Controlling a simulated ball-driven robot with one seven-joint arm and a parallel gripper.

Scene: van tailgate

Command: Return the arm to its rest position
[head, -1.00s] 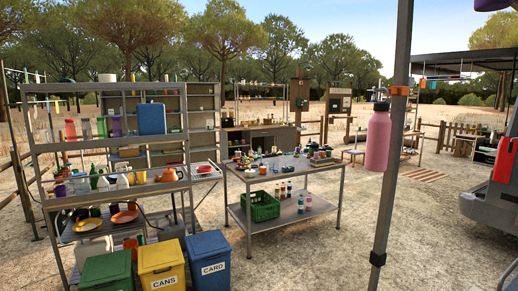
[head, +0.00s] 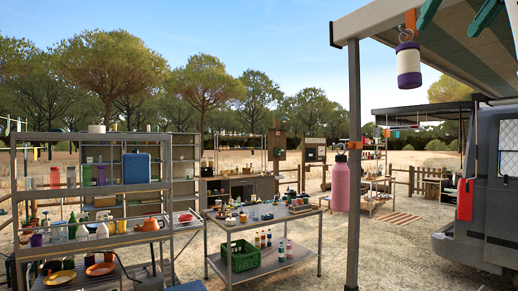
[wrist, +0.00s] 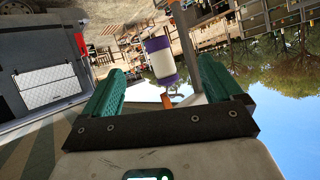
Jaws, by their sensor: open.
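My gripper (head: 448,30) shows at the top right of the head view as two green fingers, cut off by the frame edge. In the wrist view my gripper (wrist: 160,68) has its green fingers spread wide with nothing between them touching. A white bottle with purple ends (head: 408,68) hangs from an orange clip under the awning edge, left of the fingers. In the wrist view the bottle (wrist: 162,60) appears beyond the gap between the fingers, apart from them. The rest of my arm is out of the head view.
The awning (head: 440,40) and its metal post (head: 354,180) stand close by. A pink bottle (head: 340,186) hangs at the post. The van (head: 490,190) is at right. A worktable (head: 265,217) and a shelf rack (head: 100,189) stand left. Open gravel lies between table and van.

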